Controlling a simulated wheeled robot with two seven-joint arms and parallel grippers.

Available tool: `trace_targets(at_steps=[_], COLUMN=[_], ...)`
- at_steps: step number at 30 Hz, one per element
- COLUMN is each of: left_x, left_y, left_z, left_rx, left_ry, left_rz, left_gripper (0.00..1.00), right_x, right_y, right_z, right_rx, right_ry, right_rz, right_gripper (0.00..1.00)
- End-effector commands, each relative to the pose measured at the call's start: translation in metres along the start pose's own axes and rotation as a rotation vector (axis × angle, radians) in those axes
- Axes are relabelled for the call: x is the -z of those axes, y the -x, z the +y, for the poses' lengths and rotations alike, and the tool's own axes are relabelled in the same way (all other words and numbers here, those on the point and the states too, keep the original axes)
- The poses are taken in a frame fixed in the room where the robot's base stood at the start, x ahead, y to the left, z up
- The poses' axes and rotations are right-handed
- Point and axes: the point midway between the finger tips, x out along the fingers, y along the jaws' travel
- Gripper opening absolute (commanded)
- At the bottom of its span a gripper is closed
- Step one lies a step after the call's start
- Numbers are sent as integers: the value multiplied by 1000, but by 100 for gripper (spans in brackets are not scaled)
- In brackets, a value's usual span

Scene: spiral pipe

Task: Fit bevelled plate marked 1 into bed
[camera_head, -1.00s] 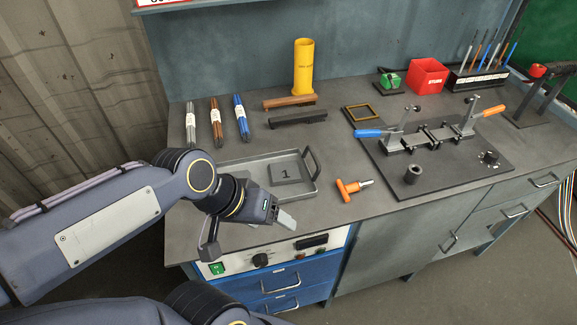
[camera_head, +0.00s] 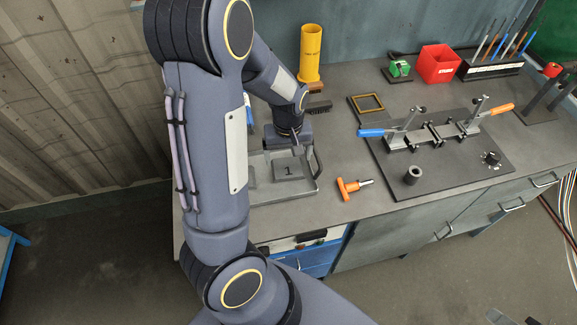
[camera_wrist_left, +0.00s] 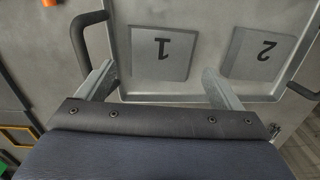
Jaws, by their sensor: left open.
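The bevelled plate marked 1 (camera_head: 288,171) lies flat in a grey metal tray (camera_head: 285,194) at the left of the bench. In the left wrist view the plate (camera_wrist_left: 160,56) shows upside down, between the spread fingers of my left gripper (camera_wrist_left: 160,72). In the head view my left gripper (camera_head: 290,145) is above the back of the tray, open and empty, apart from the plate. A clamp fixture (camera_head: 435,132) stands on a black base plate at the right; I cannot tell which part is the bed. My right gripper is not recognisable in view.
A plate marked 2 (camera_wrist_left: 258,54) lies beside plate 1. The tray has a raised black handle (camera_wrist_left: 84,38). An orange-handled tool (camera_head: 350,187) lies right of the tray. A yellow cylinder (camera_head: 310,52), red box (camera_head: 438,64) and tool rack (camera_head: 490,68) stand behind.

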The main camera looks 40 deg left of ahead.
Motion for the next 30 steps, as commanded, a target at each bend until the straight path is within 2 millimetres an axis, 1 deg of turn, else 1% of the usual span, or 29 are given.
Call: trace_targets(at_steps=[6,9,17,27,30], left_x=[0,0,1,1,1], left_y=[-33,-42,-44,-44,-43], left_z=[-2,-2,-1,-2,-1], left_rx=[4,2,0,0,-1], left_ry=[0,-2,-3,-2,-2], left_rz=[-3,-1,1,1,2], left_gripper=[87,87,87,43,32], right_x=[2,2,2,2,3], right_y=[4,5,5,5,5], right_z=[-2,-2,-2,-2,-2], right_rx=[0,0,0,0,0], right_ry=[0,0,0,0,0], right_rz=[0,0,0,0,0], right_gripper=[32,32,32,32,32])
